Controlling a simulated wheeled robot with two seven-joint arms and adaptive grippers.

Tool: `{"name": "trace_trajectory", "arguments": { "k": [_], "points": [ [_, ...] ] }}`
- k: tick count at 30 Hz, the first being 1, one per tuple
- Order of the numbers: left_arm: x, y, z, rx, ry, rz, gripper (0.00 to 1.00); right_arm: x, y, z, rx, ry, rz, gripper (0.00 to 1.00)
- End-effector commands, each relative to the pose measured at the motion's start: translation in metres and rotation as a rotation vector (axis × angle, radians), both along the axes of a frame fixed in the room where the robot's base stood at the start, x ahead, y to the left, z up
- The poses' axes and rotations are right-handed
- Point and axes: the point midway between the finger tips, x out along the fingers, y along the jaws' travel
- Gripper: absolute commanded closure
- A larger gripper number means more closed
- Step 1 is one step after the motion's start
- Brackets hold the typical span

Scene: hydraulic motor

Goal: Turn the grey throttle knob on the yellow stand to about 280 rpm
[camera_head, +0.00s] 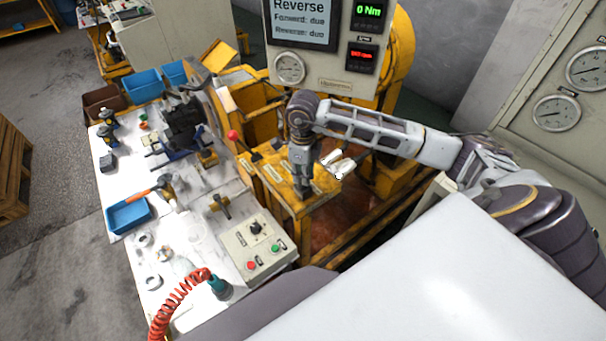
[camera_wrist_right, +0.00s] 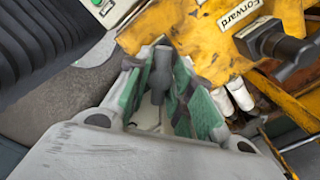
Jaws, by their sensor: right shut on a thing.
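The yellow stand (camera_head: 322,183) is in the middle of the head view, below the display panel. My right gripper (camera_head: 304,192) reaches down onto its top, near the front edge. In the right wrist view, the green-padded fingers of my right gripper (camera_wrist_right: 162,92) are shut on the dark grey throttle knob (camera_wrist_right: 161,68), which stands up between them. In the head view the gripper hides the knob. The yellow stand (camera_wrist_right: 215,45) also shows in the wrist view. The display panel (camera_head: 301,35) reads "Reverse" and a green 0 Nm; its red readout (camera_head: 361,56) is too small to read.
A dark lever (camera_wrist_right: 282,46) sits beside the "Forward" label (camera_wrist_right: 240,14) on the stand. A red-knobbed lever (camera_head: 233,136) stands left of my gripper. The white workbench (camera_head: 185,250) holds a control box (camera_head: 262,236), a blue tray (camera_head: 128,214) and a coiled red hose (camera_head: 178,298).

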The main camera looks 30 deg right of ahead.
Motion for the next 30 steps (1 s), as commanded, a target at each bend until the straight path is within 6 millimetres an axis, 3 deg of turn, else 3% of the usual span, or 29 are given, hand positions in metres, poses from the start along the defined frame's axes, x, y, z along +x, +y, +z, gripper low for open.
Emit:
{"name": "trace_trajectory", "arguments": {
  "k": [10, 11, 16, 30],
  "points": [
    [0.0000, 0.0001, -0.0010, 0.000, 0.000, 0.000, 0.53, 0.0006, -0.0001, 0.0007, 0.000, -0.003, -0.010, 1.00],
    [0.0001, 0.0001, -0.0010, 0.000, 0.000, 0.000, 0.53, 0.0006, -0.0001, 0.0007, 0.000, -0.003, -0.010, 0.73],
    [0.0000, 0.0001, -0.0010, 0.000, 0.000, 0.000, 0.53, 0.0005, -0.0003, 0.0004, 0.000, -0.001, -0.010, 0.53],
    [-0.0010, 0.0020, -0.0011, 0.002, 0.001, 0.000, 0.53, 0.0007, -0.0002, 0.0048, 0.000, -0.003, -0.010, 0.53]
  ]
}}
